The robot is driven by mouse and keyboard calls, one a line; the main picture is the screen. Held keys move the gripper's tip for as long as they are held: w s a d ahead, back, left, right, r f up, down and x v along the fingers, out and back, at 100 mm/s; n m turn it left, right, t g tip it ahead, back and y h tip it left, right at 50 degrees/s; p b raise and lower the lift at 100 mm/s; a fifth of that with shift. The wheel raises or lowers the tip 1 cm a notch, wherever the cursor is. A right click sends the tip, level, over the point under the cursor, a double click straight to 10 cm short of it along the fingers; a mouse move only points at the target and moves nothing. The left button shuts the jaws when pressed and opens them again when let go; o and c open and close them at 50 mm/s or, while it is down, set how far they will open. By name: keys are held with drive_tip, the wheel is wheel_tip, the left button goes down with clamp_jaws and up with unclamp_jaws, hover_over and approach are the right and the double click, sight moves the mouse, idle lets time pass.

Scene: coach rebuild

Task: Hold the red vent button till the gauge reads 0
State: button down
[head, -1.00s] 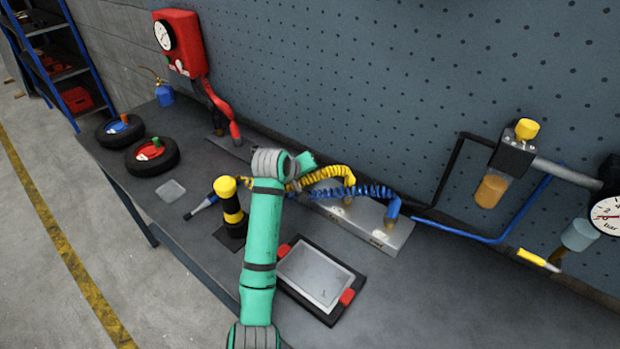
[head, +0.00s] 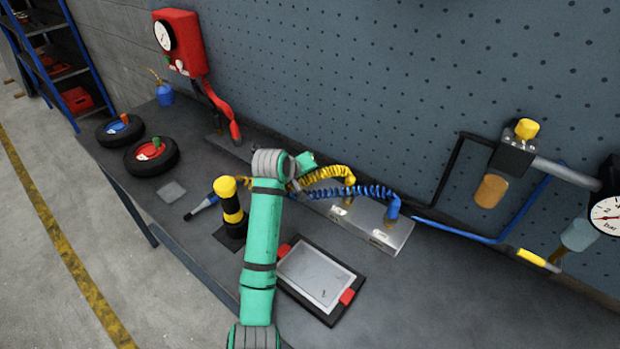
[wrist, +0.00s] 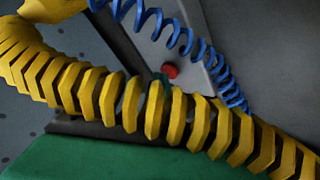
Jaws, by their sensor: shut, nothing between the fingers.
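The red vent button (wrist: 170,71) shows in the wrist view on a pale grey face, between the blue coil and the yellow coil. In the head view I cannot make it out. The tip of my gripper (wrist: 160,84) is a small dark green shape just beside the button, partly hidden by the yellow hose. It is shut and empty; I cannot tell whether it touches the button. A round gauge marked bar (head: 607,214) is cut by the right edge of the head view. Another gauge (head: 164,35) is on the red wall box. I cannot read either value.
The yellow coiled hose (head: 330,173) and blue coiled hose (head: 350,191) arch close around my wrist, above the silver block (head: 385,240).

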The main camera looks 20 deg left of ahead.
sight(308, 182)
drive_tip(key=shift+r, duration=0.1)
idle(0.4)
drive_tip(key=shift+r, duration=0.85)
drive_tip(key=shift+r, duration=0.1)
drive_tip(key=shift+r, duration=2.4)
idle(0.4)
